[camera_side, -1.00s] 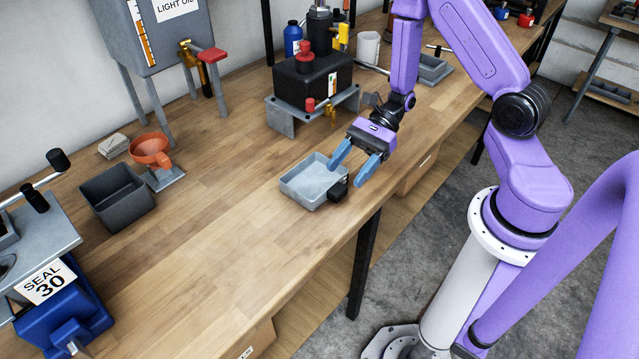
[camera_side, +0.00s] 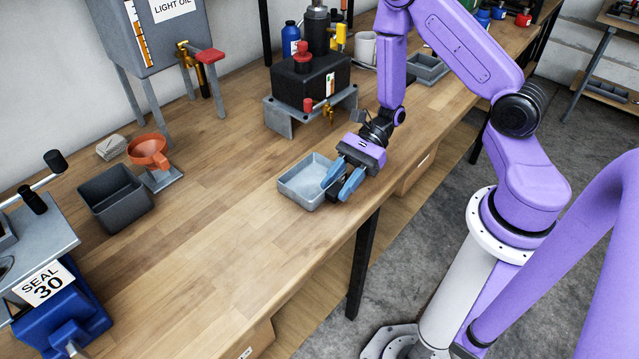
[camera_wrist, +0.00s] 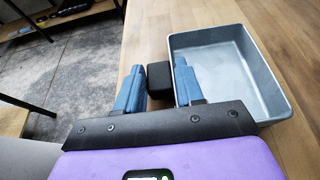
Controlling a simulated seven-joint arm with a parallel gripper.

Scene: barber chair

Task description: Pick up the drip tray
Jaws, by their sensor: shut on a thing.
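The drip tray is a shallow light grey rectangular tray (camera_side: 301,179) on the wooden bench near its front edge. In the wrist view the tray (camera_wrist: 225,70) is at the right, empty, with a black block handle (camera_wrist: 159,82) on its near side. My gripper (camera_side: 335,191) is low at the tray's right side. In the wrist view its blue fingers (camera_wrist: 159,72) stand on either side of the black handle, shut on it. In the side view the fingers mostly hide the handle. The tray looks flat on the bench.
A black pump unit on a grey stand (camera_side: 308,85) is behind the tray. A dark grey bin (camera_side: 115,198) and an orange funnel (camera_side: 148,152) stand to the left. Another grey tray (camera_side: 427,68) lies farther back. The bench left of the tray is clear.

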